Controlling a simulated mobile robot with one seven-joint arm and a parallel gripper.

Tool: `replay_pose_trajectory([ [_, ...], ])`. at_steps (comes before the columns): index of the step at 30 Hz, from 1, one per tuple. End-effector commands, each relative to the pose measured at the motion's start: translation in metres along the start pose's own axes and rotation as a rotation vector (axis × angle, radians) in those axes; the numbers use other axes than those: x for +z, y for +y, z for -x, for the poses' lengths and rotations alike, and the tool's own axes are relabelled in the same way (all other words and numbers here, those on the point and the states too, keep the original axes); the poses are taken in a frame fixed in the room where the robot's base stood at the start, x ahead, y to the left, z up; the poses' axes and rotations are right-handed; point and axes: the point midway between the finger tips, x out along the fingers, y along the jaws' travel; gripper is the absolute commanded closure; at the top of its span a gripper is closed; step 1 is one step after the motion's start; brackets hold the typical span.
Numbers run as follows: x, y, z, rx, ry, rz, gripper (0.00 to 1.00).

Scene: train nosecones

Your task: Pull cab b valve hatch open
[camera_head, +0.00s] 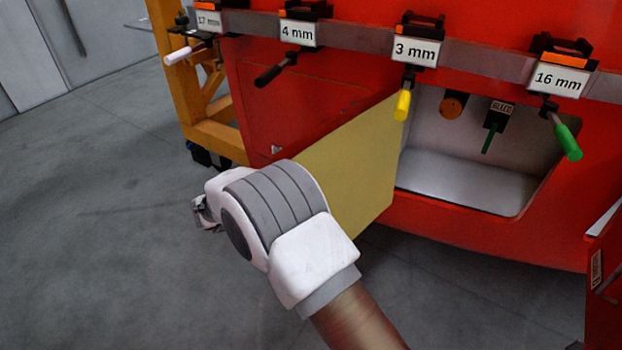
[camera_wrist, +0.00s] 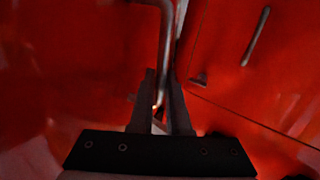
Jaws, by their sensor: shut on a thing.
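The valve hatch (camera_head: 358,175) stands swung out to the left of its opening, with its pale yellow inner face showing in the head view. Behind it is the open recess (camera_head: 468,182), with a grey floor, an orange round knob (camera_head: 453,104) and a green-handled valve tagged BLEED (camera_head: 497,114). In the wrist view my gripper (camera_wrist: 162,88) is shut on a thin bent grey handle (camera_wrist: 165,42), which stands against a red panel. In the head view my wrist covers part of the hatch, and the fingers are mostly hidden.
A grey rail (camera_head: 345,38) above carries tags and levers, including a yellow lever (camera_head: 403,104) near the hatch's top corner and a green lever (camera_head: 567,137). A yellow frame (camera_head: 188,90) stands at the left. The grey floor (camera_head: 100,220) at left is clear.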

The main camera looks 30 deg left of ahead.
Motion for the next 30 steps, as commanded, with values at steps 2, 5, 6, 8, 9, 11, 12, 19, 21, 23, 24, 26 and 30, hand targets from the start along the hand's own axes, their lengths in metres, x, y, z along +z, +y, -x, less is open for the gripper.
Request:
replay_pose_trajectory([
  [2,0.000,0.000,-0.001,0.003,0.001,0.000,1.00],
  [5,0.000,0.000,-0.001,0.004,0.001,0.000,1.00],
  [6,0.000,0.000,-0.001,0.004,0.001,0.000,1.00],
  [8,0.000,0.000,-0.001,0.004,0.001,0.000,1.00],
  [9,0.000,0.000,-0.001,0.004,0.001,0.000,1.00],
  [11,0.000,0.000,-0.001,0.004,0.001,0.000,1.00],
  [12,0.000,0.000,-0.001,0.004,0.001,0.000,1.00],
  [19,0.000,0.000,-0.001,0.003,0.000,0.000,0.73],
  [21,0.000,0.000,-0.001,0.003,0.000,0.000,0.73],
  [23,0.000,0.000,0.000,0.003,0.000,0.000,0.73],
  [24,0.000,0.000,0.000,0.003,0.000,0.000,0.73],
  [26,0.000,0.000,0.001,0.002,0.000,0.000,0.73],
  [30,0.000,-0.001,0.014,0.000,0.000,0.000,0.73],
])
